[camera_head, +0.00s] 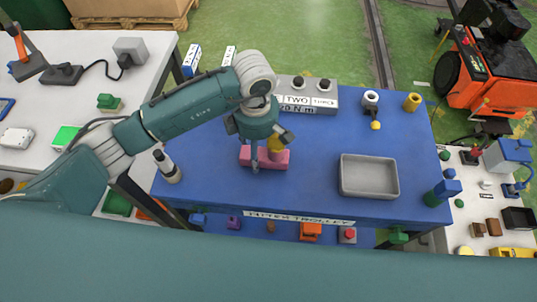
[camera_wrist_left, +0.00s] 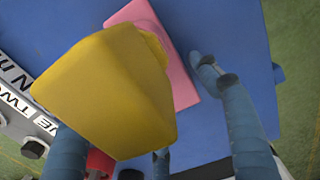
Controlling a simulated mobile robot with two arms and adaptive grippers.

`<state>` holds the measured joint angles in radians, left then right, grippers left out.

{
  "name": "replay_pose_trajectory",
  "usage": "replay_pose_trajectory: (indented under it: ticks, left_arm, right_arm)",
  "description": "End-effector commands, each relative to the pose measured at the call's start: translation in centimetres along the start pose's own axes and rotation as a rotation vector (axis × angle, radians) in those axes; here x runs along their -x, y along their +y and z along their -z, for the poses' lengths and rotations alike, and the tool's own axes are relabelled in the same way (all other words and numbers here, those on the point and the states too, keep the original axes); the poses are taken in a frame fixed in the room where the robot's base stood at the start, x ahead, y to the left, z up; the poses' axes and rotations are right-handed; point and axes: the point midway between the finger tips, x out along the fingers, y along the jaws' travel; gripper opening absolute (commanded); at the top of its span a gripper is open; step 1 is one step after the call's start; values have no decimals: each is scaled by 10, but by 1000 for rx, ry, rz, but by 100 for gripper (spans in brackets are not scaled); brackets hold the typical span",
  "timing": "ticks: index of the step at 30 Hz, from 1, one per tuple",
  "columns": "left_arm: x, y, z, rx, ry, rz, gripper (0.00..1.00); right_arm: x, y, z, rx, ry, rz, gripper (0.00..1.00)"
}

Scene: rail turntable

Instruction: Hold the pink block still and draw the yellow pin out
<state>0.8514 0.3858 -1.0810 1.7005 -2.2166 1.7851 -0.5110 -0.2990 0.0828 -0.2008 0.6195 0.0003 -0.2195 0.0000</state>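The pink block (camera_head: 282,163) lies on the blue table, left of the grey tray, and shows partly in the wrist view (camera_wrist_left: 178,83). The yellow pin (camera_head: 276,144) stands at the block. In the wrist view its broad head (camera_wrist_left: 105,95) is close to the camera and hides much of the block; a narrower yellow part behind it meets the pink. My left gripper (camera_head: 268,142) is right above the block with its fingers spread around the pin. One finger hangs in front of the block in the head view. I see no finger clearly pressing on the pin. My right gripper is not in view.
The grey tray (camera_head: 369,191) is at the table's right. A black-topped bottle (camera_head: 172,174) stands at left.

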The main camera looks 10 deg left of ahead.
Motion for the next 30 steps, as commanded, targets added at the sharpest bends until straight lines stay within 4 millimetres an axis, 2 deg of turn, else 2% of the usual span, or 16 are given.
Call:
replay_pose_trajectory:
  ticks: [9, 13, 24, 30]
  left_arm:
    - [1, 0, 0, 0, 0, 0, 73]
    - [11, 1, 0, 0, -1, -3, 73]
    - [86, 1, 0, -1, -1, -4, 73]
    - [113, 1, 0, 0, 0, -1, 73]
  right_arm:
    - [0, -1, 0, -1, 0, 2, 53]
    - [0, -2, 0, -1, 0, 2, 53]
    - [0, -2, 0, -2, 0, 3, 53]
    - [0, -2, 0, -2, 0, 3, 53]
